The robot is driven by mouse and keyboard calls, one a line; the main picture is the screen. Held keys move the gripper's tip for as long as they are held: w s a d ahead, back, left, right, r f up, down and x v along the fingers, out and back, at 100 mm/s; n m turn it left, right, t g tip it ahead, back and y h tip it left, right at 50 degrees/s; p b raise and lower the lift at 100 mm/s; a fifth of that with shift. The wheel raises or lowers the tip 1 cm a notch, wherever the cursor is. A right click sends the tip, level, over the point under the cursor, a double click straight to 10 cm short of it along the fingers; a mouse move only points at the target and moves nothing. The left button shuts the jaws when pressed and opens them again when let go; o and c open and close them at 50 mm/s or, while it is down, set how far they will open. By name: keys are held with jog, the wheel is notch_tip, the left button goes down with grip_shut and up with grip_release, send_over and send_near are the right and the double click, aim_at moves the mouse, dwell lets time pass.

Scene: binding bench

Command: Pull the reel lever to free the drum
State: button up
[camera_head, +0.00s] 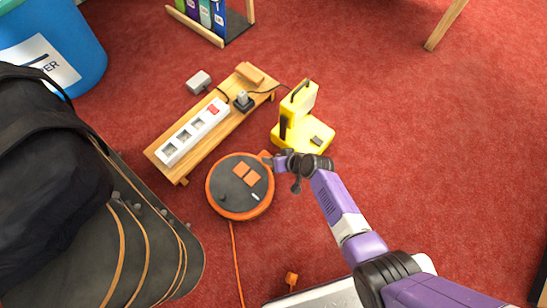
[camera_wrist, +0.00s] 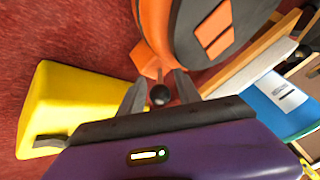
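The cable reel (camera_head: 227,190) is a round dark drum with an orange rim and two orange patches, lying flat on the red carpet. In the wrist view the reel (camera_wrist: 153,35) fills the upper part, and the lever's dark round knob (camera_wrist: 160,95) shows near an orange bracket on the rim. My gripper (camera_head: 275,160) is at the reel's upper right edge. In the wrist view its two fingers (camera_wrist: 158,80) are spread, one on each side of the knob, with gaps visible. The lever is mostly hidden behind the gripper in the head view.
A yellow device (camera_head: 303,135) stands close beyond my gripper. A low wooden stand (camera_head: 222,112) holds a white power strip (camera_head: 194,132). An orange cable (camera_head: 236,262) runs from the reel. A black bag (camera_head: 45,190) is at left. Carpet at right is clear.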

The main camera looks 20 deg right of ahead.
jog(key=p+v, duration=0.4)
jog(key=v, duration=0.3)
jog(key=shift+s+r+p, duration=0.2)
jog(key=shift+r+p, duration=0.1)
jog(key=shift+d, duration=0.1)
